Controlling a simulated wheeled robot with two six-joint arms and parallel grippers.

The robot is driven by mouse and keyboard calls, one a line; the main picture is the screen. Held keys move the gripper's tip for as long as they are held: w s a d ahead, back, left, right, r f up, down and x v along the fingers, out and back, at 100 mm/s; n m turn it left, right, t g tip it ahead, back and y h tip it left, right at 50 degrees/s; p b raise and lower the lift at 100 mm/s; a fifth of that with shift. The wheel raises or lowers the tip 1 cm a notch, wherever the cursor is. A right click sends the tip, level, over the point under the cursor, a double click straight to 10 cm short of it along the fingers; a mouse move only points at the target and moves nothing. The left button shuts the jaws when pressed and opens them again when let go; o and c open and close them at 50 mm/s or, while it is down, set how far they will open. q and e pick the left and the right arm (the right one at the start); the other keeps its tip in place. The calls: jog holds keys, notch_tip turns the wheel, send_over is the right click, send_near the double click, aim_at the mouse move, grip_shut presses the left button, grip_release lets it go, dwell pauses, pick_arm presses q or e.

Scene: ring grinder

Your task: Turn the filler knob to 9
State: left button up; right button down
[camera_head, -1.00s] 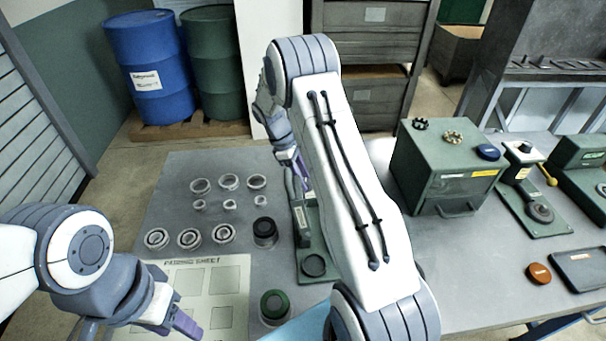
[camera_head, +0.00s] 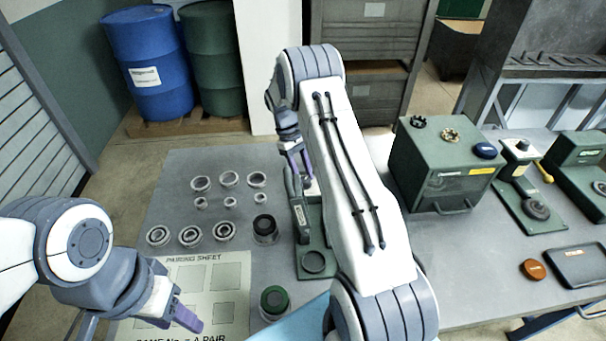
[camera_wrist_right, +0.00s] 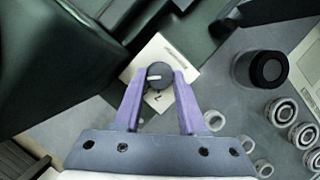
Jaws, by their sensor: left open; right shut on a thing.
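The filler knob (camera_wrist_right: 159,75) is a round black knob with a pale pointer line, on a white plate (camera_wrist_right: 150,52) in the right wrist view. The pointer points left in that view; the marks around it are too small to read surely. My right gripper (camera_wrist_right: 159,80) has its purple fingers on both sides of the knob and is shut on it. In the head view my right gripper (camera_head: 298,170) is at the back of the green filler (camera_head: 312,235), and the knob cannot be made out there. My left gripper (camera_head: 180,316) is open and empty over the pairing sheet (camera_head: 205,255).
Several metal rings (camera_head: 201,183) lie left of the filler. A black jar (camera_head: 265,228) and a green-topped jar (camera_head: 274,302) stand beside it. A green box (camera_head: 445,170) stands to the right. My right arm covers the table's middle.

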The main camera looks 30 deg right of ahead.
jog(key=shift+r, duration=0.1)
jog(key=shift+c, duration=2.3)
grip_release()
jog(key=d+b+v, duration=0.1)
jog(key=b+v, duration=0.1)
jog(key=v, duration=0.8)
jog(key=shift+a+r, duration=0.2)
jog(key=shift+a, duration=0.25)
jog(key=shift+w, duration=0.1)
